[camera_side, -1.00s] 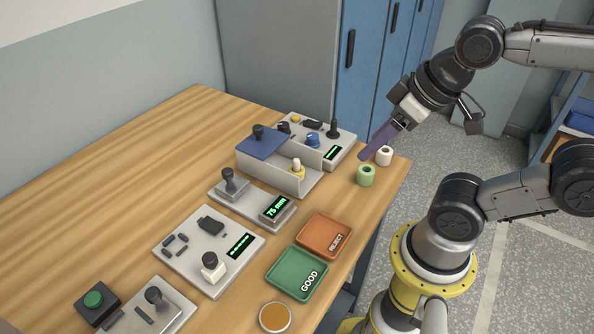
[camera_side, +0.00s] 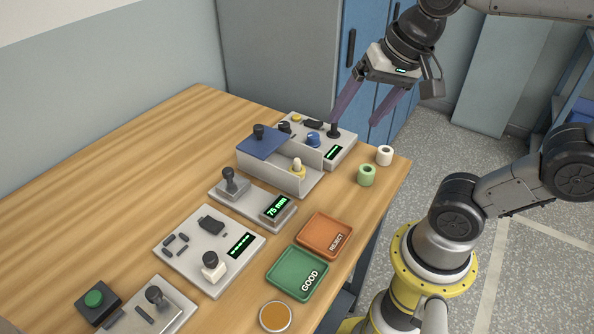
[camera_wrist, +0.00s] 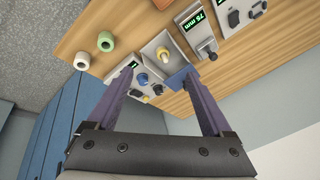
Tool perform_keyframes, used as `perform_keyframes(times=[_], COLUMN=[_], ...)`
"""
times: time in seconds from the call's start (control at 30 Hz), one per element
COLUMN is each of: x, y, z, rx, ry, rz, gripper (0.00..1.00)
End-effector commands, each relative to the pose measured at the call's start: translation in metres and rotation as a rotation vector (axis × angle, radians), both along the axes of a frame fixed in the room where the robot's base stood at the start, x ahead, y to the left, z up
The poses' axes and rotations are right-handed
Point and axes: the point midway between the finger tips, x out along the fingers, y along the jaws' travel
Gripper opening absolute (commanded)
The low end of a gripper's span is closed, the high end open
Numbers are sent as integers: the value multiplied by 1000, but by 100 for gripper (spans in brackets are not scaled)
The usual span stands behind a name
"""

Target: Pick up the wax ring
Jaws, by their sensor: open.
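A round amber disc with a pale rim (camera_side: 275,316), which looks like the wax ring, lies flat at the table's near edge in the side view. I cannot make out a hole in it. It is not visible in the wrist view. My gripper (camera_side: 354,122) is open and empty, high above the table's far end, well away from the disc. Its two purple fingers are spread apart and also show in the wrist view (camera_wrist: 160,72).
A green bobbin (camera_side: 366,175) and a white bobbin (camera_side: 384,155) stand at the right edge. The green GOOD tray (camera_side: 272,279) and orange REJECT tray (camera_side: 310,226) lie beyond the disc. Several grey device panels line the table. The left tabletop is clear.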

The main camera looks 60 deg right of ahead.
Motion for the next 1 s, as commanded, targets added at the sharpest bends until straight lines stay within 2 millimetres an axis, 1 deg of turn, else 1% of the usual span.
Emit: perform_keyframes(times=[0.03,0.1,0.17,0.2,0.3,0.4,0.53,0.77,1.0], x=[17,41,62,75,105,127,141,141,140], y=[-2,-5,-8,-10,-15,-21,-25,-27,-27], z=[3,5,2,-1,-15,-32,-52,-78,-123], rx=[40,93,126,143,163,160,147,140,140], ry=[40,97,145,174,245,304,357,392,393], rz=[-104,-264,-385,-455,-589,-646,-658,-666,-664], gripper=[84,84,84,84,84,84,84,84,84])
